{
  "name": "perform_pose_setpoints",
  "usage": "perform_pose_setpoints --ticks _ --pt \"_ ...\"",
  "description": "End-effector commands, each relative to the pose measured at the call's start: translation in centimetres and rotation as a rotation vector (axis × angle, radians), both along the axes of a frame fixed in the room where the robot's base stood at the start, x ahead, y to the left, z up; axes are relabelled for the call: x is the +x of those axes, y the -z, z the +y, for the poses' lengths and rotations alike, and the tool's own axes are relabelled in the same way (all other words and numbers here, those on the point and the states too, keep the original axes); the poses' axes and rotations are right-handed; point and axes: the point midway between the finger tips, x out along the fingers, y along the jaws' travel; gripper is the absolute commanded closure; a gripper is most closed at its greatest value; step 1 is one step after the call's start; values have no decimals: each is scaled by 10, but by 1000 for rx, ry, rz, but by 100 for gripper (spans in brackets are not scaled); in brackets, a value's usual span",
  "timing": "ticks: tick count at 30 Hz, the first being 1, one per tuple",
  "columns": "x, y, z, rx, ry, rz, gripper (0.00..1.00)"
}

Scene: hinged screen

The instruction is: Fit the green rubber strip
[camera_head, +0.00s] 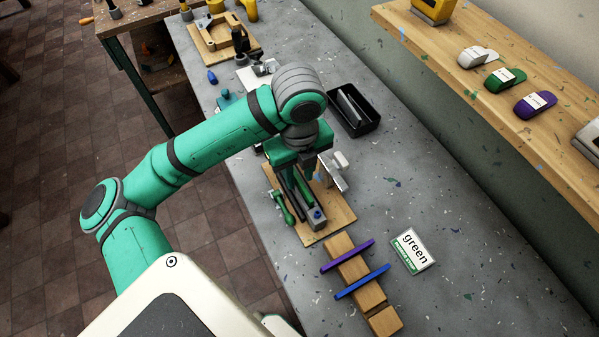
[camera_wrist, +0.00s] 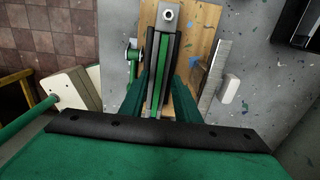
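The green strip (camera_wrist: 162,60) lies lengthwise between dark bars of a fixture on a wooden board (camera_wrist: 203,22). In the head view the strip (camera_head: 304,192) shows partly below my gripper (camera_head: 299,178). My gripper (camera_wrist: 161,82) is over the fixture, its dark green fingers apart, one on each side of the bars and strip. I cannot tell whether the fingers touch the bars or how deep the strip sits. A card reading "green" (camera_head: 413,250) lies on the bench.
A wooden block (camera_head: 371,294) carries a purple strip (camera_head: 347,256) and a blue strip (camera_head: 362,281). A green lever (camera_head: 283,207) is left of the fixture, and a metal piece with a white pad (camera_head: 334,172) right. A black tray (camera_head: 354,112) stands behind. The bench's right side is mostly clear.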

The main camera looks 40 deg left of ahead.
Motion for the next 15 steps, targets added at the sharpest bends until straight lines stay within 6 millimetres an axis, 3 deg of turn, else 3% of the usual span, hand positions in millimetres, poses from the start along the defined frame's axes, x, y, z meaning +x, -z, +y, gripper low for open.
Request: perform_pose_setpoints --ticks 7,15 --pt "-1 -15 3 3 -5 -1 71" --pt "2 -65 0 4 2 -1 71"
